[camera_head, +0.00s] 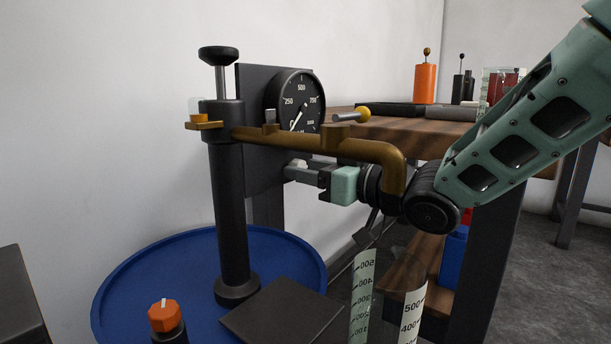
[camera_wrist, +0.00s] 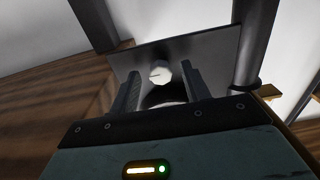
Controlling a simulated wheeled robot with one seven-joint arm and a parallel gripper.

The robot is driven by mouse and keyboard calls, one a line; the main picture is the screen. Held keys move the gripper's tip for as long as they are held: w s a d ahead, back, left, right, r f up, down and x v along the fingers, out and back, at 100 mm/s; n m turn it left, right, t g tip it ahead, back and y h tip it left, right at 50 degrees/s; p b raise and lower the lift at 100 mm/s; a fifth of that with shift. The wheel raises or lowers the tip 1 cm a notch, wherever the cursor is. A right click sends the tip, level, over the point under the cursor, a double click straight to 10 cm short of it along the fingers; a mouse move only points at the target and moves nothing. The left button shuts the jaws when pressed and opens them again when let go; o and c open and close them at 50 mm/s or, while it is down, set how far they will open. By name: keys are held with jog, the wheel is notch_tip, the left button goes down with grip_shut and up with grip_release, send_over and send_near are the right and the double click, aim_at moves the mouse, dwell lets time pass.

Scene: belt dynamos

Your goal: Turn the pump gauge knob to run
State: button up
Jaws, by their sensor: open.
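The round black pump gauge (camera_head: 294,100) with white numbers is mounted on a dark upright panel (camera_head: 252,90). In the wrist view the panel (camera_wrist: 205,55) fills the middle, with a round white knob (camera_wrist: 160,72) on its face. A short dark line shows on the knob; no run mark is readable. My gripper (camera_wrist: 158,82) is open, one finger on each side of the knob, with gaps visible. In the head view my gripper (camera_head: 297,170) is at the panel below the gauge, under the brass pipe. The knob is hard to make out there.
A blue round tray (camera_head: 125,283) is below. Clear graduated cylinders (camera_head: 362,295) stand in front. A wooden table (camera_head: 430,135) is behind.

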jog(key=shift+w+a, duration=0.3)
jog(key=shift+a, duration=0.15)
jog(key=c, duration=1)
